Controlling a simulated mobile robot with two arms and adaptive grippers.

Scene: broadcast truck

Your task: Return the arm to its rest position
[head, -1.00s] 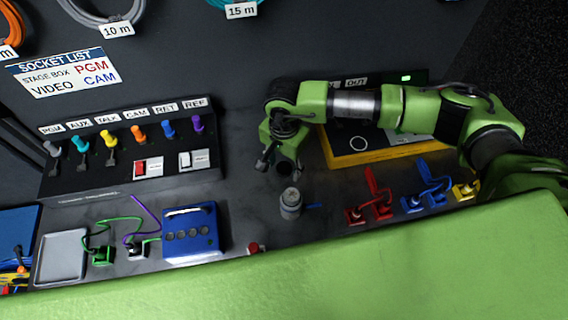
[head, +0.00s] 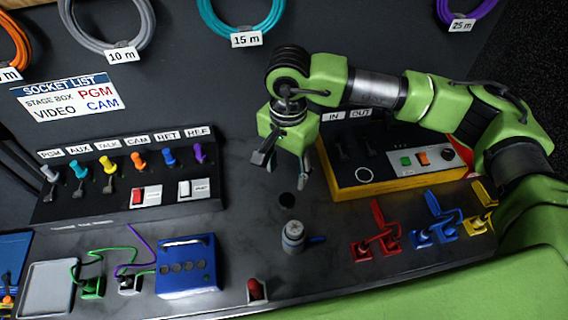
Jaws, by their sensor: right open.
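My right arm reaches in from the right side of the head view and bends down at its wrist. Its gripper (head: 284,166) hangs over the desk, open and empty, with its dark fingers pointing down. It is left of the yellow-edged box marked IN and OUT (head: 394,190) and above and behind the grey cylinder with a blue lever (head: 293,236). The gripper looks apart from both. My left gripper does not show in the head view.
A panel of coloured plugs (head: 126,176) stands at the left. A blue box (head: 188,266), a grey tray (head: 48,287) and a red-topped button (head: 256,290) sit near the front. Red plugs (head: 378,235) and blue plugs (head: 437,222) stand at the right. Cable coils hang on the wall.

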